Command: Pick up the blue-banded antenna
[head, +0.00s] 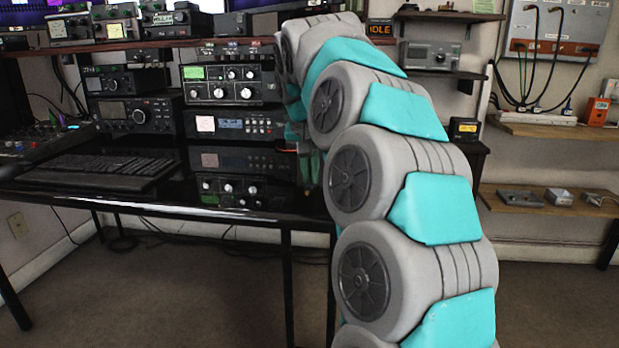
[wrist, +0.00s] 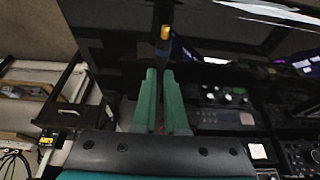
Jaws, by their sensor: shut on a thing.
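My gripper (wrist: 160,76) shows in the wrist view as two green fingers close together, with a thin dark rod running up from between them. The fingers are shut on this antenna (wrist: 163,48). It has a yellow-orange piece near its far part; I cannot clearly make out a blue band. The antenna is over the glossy black desk.
The black desk (head: 250,203) holds a keyboard (head: 98,170) and stacked radios (head: 230,124). A loaded shelf (head: 150,44) hangs above. To the right are wooden shelves (head: 555,205) with small boxes, and cables hang from a wall panel (head: 560,30). Floor in front of the desk is clear.

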